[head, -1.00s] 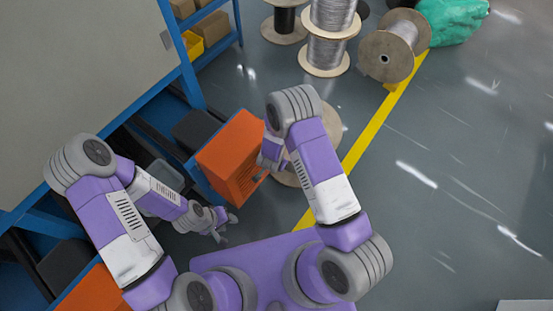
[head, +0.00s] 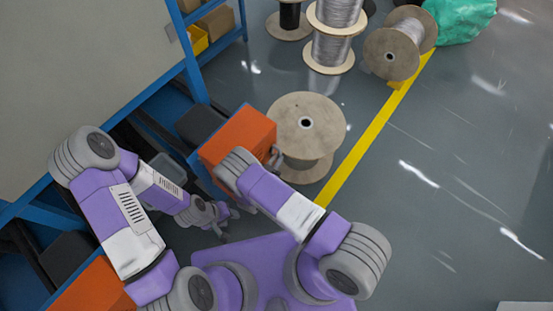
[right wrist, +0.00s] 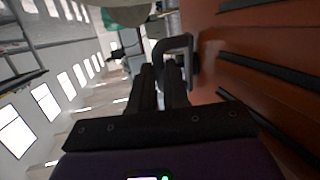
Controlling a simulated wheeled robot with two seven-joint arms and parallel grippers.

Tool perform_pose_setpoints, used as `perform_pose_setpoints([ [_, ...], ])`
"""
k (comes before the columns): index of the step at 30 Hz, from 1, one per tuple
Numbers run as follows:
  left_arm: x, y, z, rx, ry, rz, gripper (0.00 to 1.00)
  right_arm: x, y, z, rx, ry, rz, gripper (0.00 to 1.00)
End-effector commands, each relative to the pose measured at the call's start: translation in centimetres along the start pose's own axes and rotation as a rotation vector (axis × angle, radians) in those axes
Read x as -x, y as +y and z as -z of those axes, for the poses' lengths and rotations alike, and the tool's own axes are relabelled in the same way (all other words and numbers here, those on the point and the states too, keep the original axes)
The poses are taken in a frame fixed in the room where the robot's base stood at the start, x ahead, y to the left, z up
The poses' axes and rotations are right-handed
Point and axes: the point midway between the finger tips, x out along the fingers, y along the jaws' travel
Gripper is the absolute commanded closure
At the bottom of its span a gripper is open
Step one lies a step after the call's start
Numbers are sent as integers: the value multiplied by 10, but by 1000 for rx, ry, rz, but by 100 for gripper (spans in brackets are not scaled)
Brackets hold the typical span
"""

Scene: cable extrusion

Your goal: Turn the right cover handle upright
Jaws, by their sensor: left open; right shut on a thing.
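The right cover is an orange box-shaped part (head: 240,138) beside the blue frame in the head view. In the right wrist view its orange side with dark slots (right wrist: 250,75) fills the right. The dark grey C-shaped cover handle (right wrist: 182,41) stands out from that side. My right gripper (right wrist: 163,72) is shut on the handle, its two black fingers close together at the handle's near end. In the head view my right gripper (head: 274,158) is small at the cover's right edge, partly behind my arm. My left gripper (head: 222,228) is open and empty, lower left of it.
A wooden cable reel (head: 306,110) stands on the floor just right of the cover. More reels (head: 335,40) and a green bundle (head: 460,18) are farther back. Another orange cover (head: 95,290) is at lower left. Floor right of the yellow line (head: 375,125) is clear.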

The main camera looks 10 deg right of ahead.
Motion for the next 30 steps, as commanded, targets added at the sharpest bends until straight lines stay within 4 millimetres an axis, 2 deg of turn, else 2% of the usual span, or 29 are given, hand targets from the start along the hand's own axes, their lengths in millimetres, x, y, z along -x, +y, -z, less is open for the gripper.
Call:
perform_pose_setpoints([
  [12, 0, 0, 0, 0, 0, 0, 57, -2, 1, -7, 45, 203, -12, 100],
  [30, 0, 0, 0, 0, 0, 0, 57, -3, 1, -8, 51, 238, -15, 100],
])
